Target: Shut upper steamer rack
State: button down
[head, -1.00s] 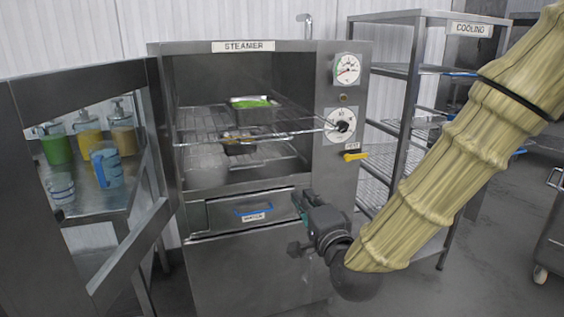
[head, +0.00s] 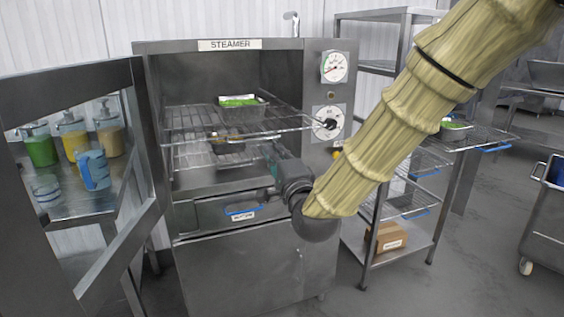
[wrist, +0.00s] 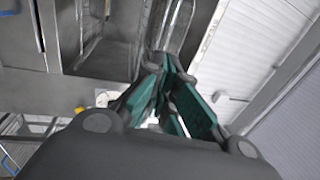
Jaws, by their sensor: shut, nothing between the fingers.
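The steamer (head: 230,45) stands open in the head view, its door swung out to the left. Its upper rack (head: 190,120) is a wire shelf that sticks out past the front opening. A metal pan with green contents (head: 238,101) sits on it. A lower rack (head: 195,157) lies below with a darker pan (head: 227,142). My gripper (head: 270,155) is shut and empty, just below the upper rack's front edge at the right side of the opening. In the wrist view its teal fingers (wrist: 172,65) are closed together near wire bars. I cannot tell whether they touch the rack.
The open door (head: 85,75) frames a side table with bottles and a blue jug (head: 94,170). A drawer with a blue handle (head: 242,210) is under the chamber. A dial panel (head: 330,95) is at the right. A cooling rack (head: 400,50) stands further right, a cart (head: 545,215) beyond.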

jog(key=shift+p+x, duration=0.3)
jog(key=shift+x, duration=1.8)
